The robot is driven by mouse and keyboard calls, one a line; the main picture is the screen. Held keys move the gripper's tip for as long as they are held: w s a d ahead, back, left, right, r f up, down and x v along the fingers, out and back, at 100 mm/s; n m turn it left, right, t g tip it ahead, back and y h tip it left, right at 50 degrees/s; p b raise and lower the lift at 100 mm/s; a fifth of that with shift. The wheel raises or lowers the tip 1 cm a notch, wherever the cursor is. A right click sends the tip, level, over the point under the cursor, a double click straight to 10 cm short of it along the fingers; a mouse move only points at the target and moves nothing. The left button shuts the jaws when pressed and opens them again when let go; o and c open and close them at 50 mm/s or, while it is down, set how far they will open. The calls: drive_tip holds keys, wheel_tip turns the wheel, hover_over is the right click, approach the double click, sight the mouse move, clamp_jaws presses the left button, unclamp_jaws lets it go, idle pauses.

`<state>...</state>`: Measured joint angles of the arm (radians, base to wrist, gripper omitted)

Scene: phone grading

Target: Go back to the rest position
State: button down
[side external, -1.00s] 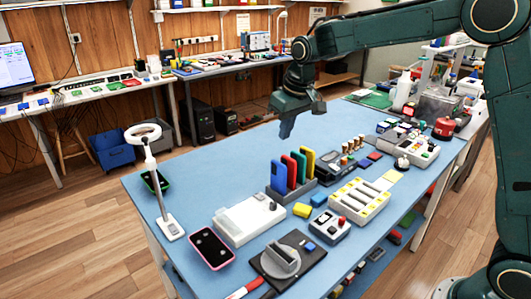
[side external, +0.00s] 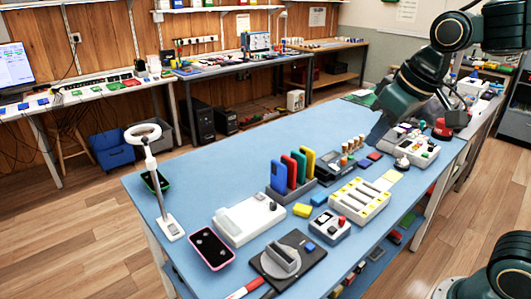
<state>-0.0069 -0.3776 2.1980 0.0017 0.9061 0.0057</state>
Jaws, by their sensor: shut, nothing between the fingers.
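My gripper (side external: 377,136) is shut and empty. It points down over the right part of the blue table (side external: 225,165), near the small bottles and the white device with buttons. I cannot tell its exact height above the table. My dark green arm folds in from the upper right and hides part of the table's far right end.
A rack holds blue, red, green and yellow phones (side external: 291,170). A white ring lamp (side external: 148,150) stands at the left. A pink-edged phone (side external: 211,248), white tester (side external: 248,219) and battery charger (side external: 359,203) lie in front. The table's back middle is clear.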

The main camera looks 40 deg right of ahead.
drive_tip(key=s+f, duration=0.3)
drive_tip(key=s, duration=0.7)
drive_tip(key=shift+s+f+t, duration=0.25)
drive_tip(key=shift+t, duration=0.15)
drive_tip(key=shift+d, duration=0.1)
